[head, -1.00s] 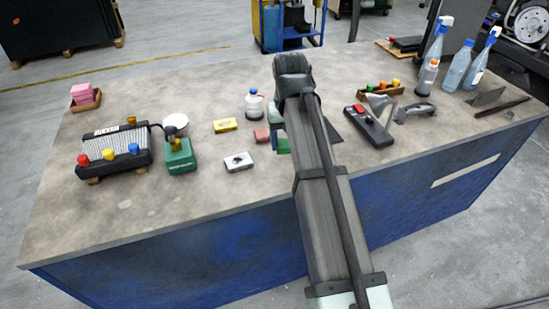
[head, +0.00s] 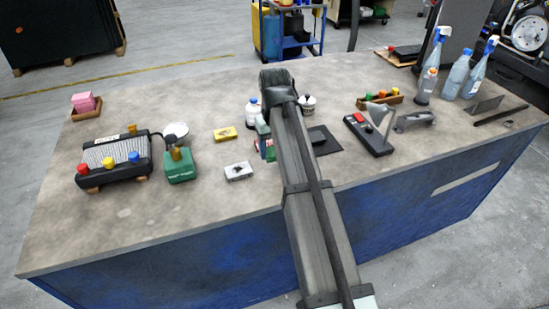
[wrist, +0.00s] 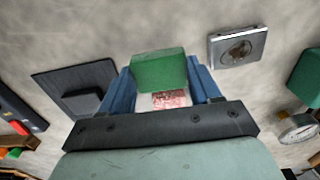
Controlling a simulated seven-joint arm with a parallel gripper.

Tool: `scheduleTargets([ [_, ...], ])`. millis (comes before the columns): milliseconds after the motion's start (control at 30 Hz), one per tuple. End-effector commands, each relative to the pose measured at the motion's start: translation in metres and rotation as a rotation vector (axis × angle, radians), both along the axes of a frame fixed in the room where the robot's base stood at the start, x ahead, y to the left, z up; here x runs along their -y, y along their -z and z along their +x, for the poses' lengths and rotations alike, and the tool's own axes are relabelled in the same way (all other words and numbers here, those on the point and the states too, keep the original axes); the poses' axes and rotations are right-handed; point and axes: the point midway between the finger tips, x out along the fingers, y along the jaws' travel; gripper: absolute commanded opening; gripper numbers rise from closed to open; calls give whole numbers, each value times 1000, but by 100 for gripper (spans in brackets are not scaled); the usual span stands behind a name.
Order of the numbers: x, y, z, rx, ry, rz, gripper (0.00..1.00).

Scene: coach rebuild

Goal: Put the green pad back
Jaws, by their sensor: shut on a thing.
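The green pad (wrist: 158,71) is between the two blue fingers of my gripper (wrist: 163,80) in the wrist view. The gripper is shut on it. In the head view my arm hides most of the gripper, and only a bit of the pad (head: 270,156) shows beside it. A red and white piece (wrist: 170,99) shows between the fingers, behind the pad; I cannot tell whether they touch. A dark square mat (wrist: 72,92) with a small dark block on it lies to the left in the wrist view, right of my arm in the head view (head: 325,141).
A silver box (head: 238,171), a yellow block (head: 225,134) and a green device (head: 180,165) stand left of my arm. A pink block (head: 83,102) sits in a tray at the far left. A black device (head: 368,134) stands to the right. The front left bench is clear.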

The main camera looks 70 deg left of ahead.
Motion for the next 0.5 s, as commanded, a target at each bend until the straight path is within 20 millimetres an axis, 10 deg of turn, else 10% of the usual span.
scheduleTargets([
  [500,0,41,0,0,0,1,34],
])
